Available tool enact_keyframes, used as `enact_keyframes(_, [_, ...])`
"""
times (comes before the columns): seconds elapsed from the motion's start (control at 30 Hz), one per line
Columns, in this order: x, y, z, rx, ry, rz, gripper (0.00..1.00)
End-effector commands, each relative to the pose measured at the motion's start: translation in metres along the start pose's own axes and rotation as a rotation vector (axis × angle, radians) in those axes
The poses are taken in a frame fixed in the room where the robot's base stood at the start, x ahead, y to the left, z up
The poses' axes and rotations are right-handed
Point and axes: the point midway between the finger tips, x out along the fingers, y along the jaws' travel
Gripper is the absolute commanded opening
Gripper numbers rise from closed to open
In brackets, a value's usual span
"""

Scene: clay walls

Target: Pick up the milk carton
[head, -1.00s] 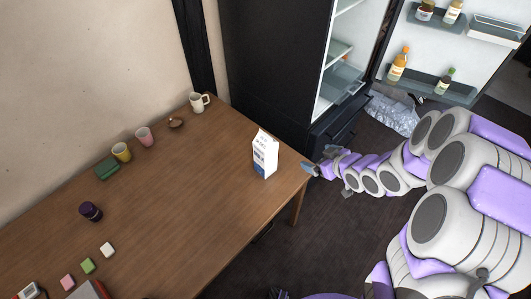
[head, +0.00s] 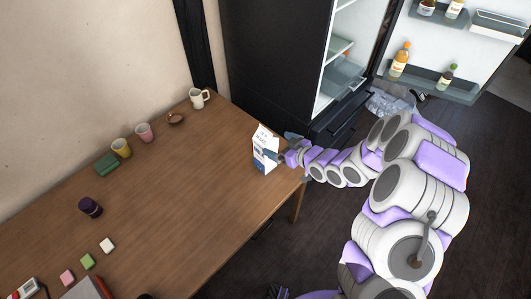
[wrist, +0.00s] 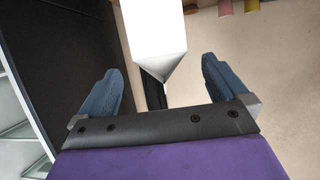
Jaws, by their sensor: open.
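The milk carton (head: 262,152) is white with blue printing and a peaked top. It stands upright on the wooden table (head: 190,190), near the right edge by the fridge. My gripper (head: 279,146) is at the carton's right side in the head view, partly overlapping it. In the wrist view the white carton (wrist: 154,35) shows at the top centre, between the lines of the two fingers. My gripper (wrist: 160,88) is open there, with blue-grey fingers spread wide. I cannot tell if either finger touches the carton.
A white mug (head: 199,98), a small brown bowl (head: 176,118), a pink cup (head: 144,132) and a yellow cup (head: 121,148) stand along the wall. A dark jar (head: 90,207) is at left. The open fridge (head: 280,60) stands behind. The table's middle is clear.

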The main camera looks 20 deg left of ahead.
Motion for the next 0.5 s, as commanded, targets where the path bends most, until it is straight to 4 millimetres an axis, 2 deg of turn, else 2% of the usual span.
enact_keyframes(0.1, [0.018, 0.0, 0.001, -0.001, 0.002, 0.0, 1.0])
enact_keyframes(0.5, [0.044, -0.001, 0.005, 0.0, 0.0, -0.001, 1.0])
